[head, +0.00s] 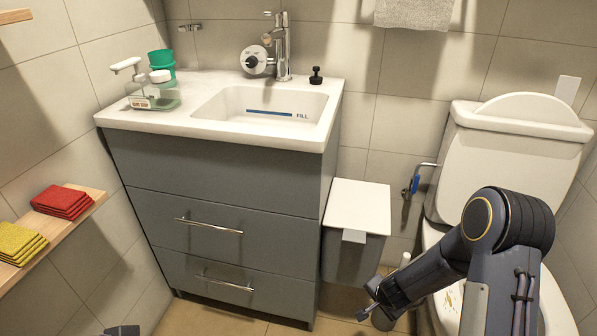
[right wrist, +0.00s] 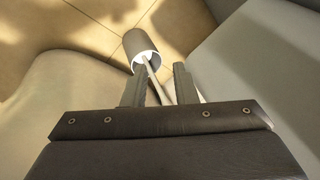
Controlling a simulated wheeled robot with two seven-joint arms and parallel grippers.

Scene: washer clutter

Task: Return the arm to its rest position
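My right arm comes in from the right in the head view, in front of the toilet. Its gripper (head: 372,300) is low near the floor, pointing left. In the right wrist view its two fingers (right wrist: 160,72) are apart, so it is open. A toilet brush with a pale handle (right wrist: 152,74) stands in a grey cylindrical holder (right wrist: 138,45). The handle appears between the fingers in that picture; I cannot tell whether they touch it. A small dark piece at the bottom left of the head view may be my left arm; its fingers are hidden.
The toilet (head: 510,150) stands at right, beside a lidded bin (head: 355,262). A grey sink cabinet (head: 215,160) stands left of the bin. A shelf at far left holds red cloths (head: 62,200) and yellow cloths (head: 20,243). Some tiled floor (head: 345,325) is clear.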

